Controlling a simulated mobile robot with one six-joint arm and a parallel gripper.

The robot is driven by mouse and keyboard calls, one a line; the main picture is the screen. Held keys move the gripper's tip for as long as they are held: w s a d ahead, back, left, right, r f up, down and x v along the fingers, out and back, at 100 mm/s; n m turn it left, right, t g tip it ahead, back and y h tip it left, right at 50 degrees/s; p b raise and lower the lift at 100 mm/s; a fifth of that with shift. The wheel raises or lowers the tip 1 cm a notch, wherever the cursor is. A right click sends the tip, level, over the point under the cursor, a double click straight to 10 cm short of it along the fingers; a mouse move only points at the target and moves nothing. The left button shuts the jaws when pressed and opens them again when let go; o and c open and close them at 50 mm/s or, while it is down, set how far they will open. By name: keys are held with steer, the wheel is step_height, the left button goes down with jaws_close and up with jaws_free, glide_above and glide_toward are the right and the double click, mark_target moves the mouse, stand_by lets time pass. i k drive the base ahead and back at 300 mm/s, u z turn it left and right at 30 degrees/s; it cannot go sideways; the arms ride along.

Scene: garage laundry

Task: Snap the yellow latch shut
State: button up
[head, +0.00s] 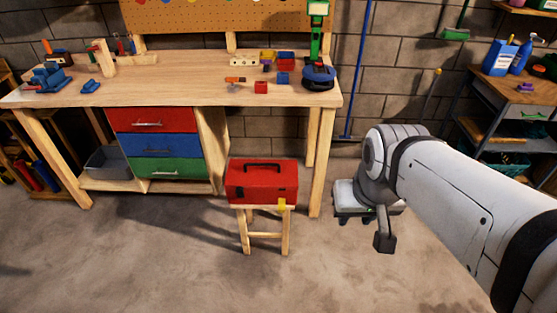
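The yellow latch (282,204) is a small piece low on the front right of the red toolbox (250,181). It hangs near the box's lower edge and looks swung down, though it is small here. The toolbox has a black handle on top, its lid looks closed, and it sits on a small wooden stool (244,231). My arm comes in from the right, and its dark end, apparently my gripper (385,243), is right of the stool, well apart from the latch. Its fingers are too small and dark to show whether they are open.
A wooden workbench (190,92) with tools and toy-like parts on top stands behind the stool. Red, blue and green drawers (153,146) are under it. A low grey-white object (347,200) is on the floor behind my arm. The floor in front of the stool is clear.

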mark_target(281, 203)
steer(key=u, duration=0.05)
steer(key=i, duration=1)
steer(key=z, duration=0.05)
